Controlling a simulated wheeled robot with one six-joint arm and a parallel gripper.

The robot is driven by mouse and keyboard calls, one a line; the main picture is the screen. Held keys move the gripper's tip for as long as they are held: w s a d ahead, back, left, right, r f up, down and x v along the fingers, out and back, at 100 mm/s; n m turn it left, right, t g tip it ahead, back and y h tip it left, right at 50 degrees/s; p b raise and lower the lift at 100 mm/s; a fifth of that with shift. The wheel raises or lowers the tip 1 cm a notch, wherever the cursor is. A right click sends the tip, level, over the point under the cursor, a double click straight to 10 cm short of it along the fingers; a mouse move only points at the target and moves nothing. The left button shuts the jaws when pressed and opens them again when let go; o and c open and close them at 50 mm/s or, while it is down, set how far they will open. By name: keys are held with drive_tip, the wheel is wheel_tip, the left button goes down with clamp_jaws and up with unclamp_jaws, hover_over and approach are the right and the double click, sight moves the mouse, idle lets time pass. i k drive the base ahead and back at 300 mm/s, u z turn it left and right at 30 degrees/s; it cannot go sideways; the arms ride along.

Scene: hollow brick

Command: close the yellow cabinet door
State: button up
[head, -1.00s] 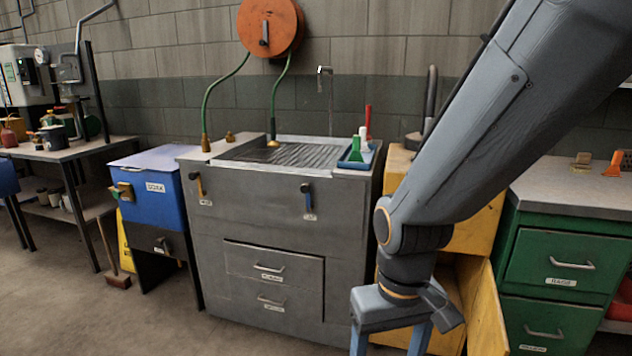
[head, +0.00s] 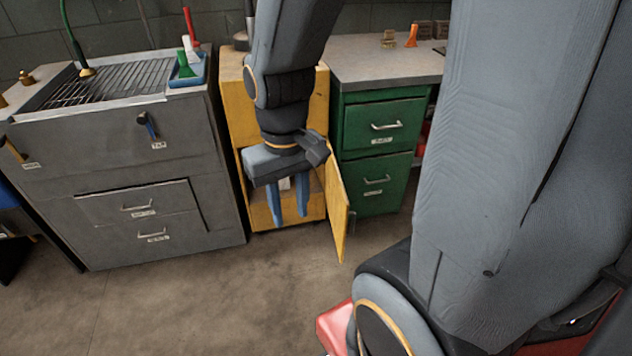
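The yellow cabinet (head: 239,98) stands between the grey sink unit and the green drawer cabinet. Its yellow door (head: 338,205) is hinged on the right side and stands wide open, sticking out toward me. My arm hides much of the cabinet's front. A small pale item (head: 285,183) shows behind the fingers, partly hidden.
The grey sink unit (head: 110,140) stands close on the left. The green drawer cabinet (head: 385,125) is just right of the door. The concrete floor (head: 210,300) in front is clear. A red thing (head: 335,325) shows low down beside my arm.

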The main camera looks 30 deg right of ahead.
sight(337, 200)
drive_tip(key=u, duration=1.6)
drive_tip(key=k, duration=1.45)
drive_tip(key=z, duration=1.65)
